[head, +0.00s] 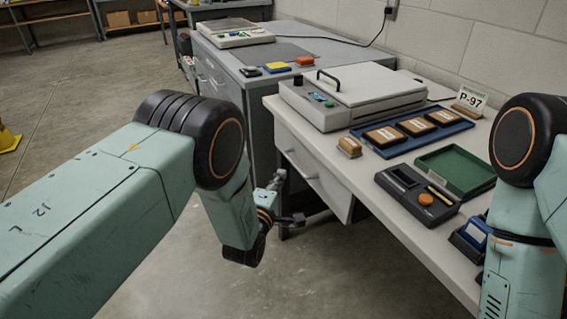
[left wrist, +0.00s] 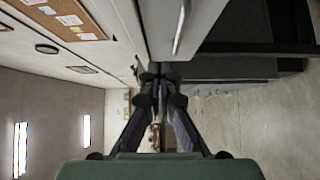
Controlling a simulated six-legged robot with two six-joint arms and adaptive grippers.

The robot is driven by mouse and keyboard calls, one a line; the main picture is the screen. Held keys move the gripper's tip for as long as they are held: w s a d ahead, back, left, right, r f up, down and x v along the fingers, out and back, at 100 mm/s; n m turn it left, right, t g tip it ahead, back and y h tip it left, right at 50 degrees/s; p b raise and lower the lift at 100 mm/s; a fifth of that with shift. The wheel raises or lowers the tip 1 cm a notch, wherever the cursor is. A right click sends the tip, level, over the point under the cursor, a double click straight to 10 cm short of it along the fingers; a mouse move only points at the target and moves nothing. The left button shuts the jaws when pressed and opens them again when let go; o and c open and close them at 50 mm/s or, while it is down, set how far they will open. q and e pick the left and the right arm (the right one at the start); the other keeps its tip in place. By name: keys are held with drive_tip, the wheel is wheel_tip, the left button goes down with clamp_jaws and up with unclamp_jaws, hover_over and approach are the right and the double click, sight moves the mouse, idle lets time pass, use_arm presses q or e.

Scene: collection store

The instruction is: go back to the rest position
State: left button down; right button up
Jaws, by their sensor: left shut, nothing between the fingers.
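My left arm comes in from the left in the head view and bends down at the elbow. My left gripper (head: 288,204) hangs beside the front of the light desk, below the level of its top. It is shut and empty. In the left wrist view its fingers (left wrist: 160,78) meet at the tips with nothing between them. My right arm stands at the right edge of the head view, over the desk's near end. My right gripper is out of the picture.
The light desk (head: 370,190) has drawers close beside my left gripper. On it are a grey device (head: 345,95), a blue tray (head: 455,128), a green tray (head: 462,168) and a dark device (head: 417,196). A grey cabinet (head: 235,85) stands behind. The floor (head: 70,100) at left is mostly clear.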

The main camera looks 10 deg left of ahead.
use_arm(q)
drive_tip(key=s+a+f+m+g+y, duration=0.1)
drive_tip(key=s+a+f+m+g, duration=0.3)
drive_tip(key=s+f+m, duration=0.4)
drive_tip(key=s+a+f+m+g+y, duration=0.1)
drive_tip(key=s+a+f+m+g, duration=0.3)
drive_tip(key=s+f, duration=0.5)
drive_tip(key=s+a+r+m+g, duration=0.1)
drive_tip(key=s+a+g, duration=0.1)
drive_tip(key=s, duration=0.8)
drive_tip(key=s+a+r+m+g+y+p, duration=0.1)
drive_tip(key=s+g, duration=0.3)
drive_tip(key=s, duration=0.5)
drive_tip(key=s+a+r+m+g, duration=0.1)
drive_tip(key=s+a+r+g, duration=0.1)
drive_tip(key=s, duration=0.8)
drive_tip(key=shift+s+a+g+p, duration=0.35)
drive_tip(key=shift+a+g, duration=0.1)
drive_tip(key=shift+g, duration=0.35)
drive_tip(key=shift+w+r, duration=0.1)
drive_tip(key=shift+w+d, duration=0.1)
